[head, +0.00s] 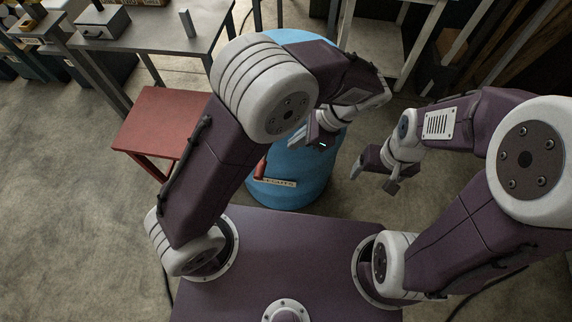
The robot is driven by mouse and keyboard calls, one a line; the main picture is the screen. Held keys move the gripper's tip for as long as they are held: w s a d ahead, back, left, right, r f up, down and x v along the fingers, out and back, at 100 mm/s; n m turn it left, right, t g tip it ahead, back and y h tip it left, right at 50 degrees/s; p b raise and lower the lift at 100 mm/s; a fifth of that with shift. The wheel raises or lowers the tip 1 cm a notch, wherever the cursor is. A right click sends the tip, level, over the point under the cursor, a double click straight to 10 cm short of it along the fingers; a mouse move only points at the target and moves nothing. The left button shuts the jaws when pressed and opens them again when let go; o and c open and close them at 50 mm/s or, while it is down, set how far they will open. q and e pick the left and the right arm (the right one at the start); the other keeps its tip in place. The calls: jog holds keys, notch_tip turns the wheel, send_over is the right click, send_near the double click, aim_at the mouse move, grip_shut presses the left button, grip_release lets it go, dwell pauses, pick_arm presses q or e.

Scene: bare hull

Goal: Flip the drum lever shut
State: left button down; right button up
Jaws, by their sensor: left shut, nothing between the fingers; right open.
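A blue drum (300,187) stands upright on the floor just beyond my base, with a pale label (276,182) low on its side. A small red piece (260,169), which looks like the drum lever, sits against its left side beside the label. My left arm hides part of the drum, and I cannot tell how far the lever is turned. My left gripper (306,141) is shut and empty in front of the drum, up and right of the red piece and apart from it. My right gripper (374,178) is open and empty, right of the drum.
A red stool (159,122) stands left of the drum. A grey metal table (155,38) with a box (103,24) and a small upright cylinder (187,23) is at the upper left. A pale shelf frame (372,45) stands behind. The floor at left is clear.

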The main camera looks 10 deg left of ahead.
aim_at(265, 158)
pick_arm(q)
jog(key=s+d+f+m, duration=0.1)
jog(key=s+d+f, duration=0.1)
jog(key=s, duration=0.1)
jog(key=a+r+x, duration=0.1)
jog(key=a+x, duration=0.1)
jog(key=x, duration=1.1)
jog(key=shift+w, duration=0.4)
